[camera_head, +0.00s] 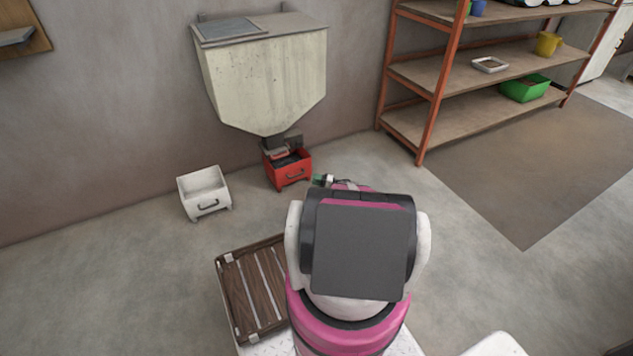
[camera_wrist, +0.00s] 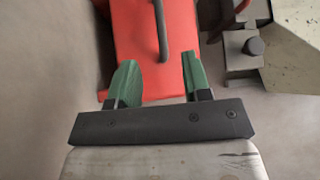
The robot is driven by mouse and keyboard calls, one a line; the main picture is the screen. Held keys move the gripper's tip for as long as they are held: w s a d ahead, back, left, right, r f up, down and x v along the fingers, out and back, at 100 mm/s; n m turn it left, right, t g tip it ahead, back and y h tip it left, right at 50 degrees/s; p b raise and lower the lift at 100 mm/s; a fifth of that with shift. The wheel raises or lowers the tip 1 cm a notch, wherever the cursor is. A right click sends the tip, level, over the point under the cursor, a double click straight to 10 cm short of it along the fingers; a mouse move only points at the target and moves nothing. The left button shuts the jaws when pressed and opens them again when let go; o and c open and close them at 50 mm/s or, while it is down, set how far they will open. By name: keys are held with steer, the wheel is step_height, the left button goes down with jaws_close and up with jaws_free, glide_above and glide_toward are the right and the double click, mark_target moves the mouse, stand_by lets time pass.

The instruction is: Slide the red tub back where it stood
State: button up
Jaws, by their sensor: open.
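The red tub (camera_head: 291,175) stands on the floor under the spout of the pale hopper (camera_head: 265,78). Its handle side faces the room, and something dark shows at its open top. In the wrist view the red tub (camera_wrist: 185,75) fills the upper middle, and its dark handle (camera_wrist: 161,30) points toward my gripper (camera_wrist: 162,75). My gripper is open and empty, with green fingertips on either side of the line of the handle, whose near end is about level with the tips.
A white tub (camera_head: 205,190) with a dark handle stands on the floor to the left. A slatted wooden crate (camera_head: 248,297) is nearer, beside my body. An orange-framed shelf (camera_head: 430,110) stands at the right. The floor between the tubs is clear.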

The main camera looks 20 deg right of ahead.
mark_target(298, 175)
steer(key=x, duration=1)
steer(key=shift+w+a, duration=0.2)
steer(key=shift+a, duration=0.05)
jaws_close()
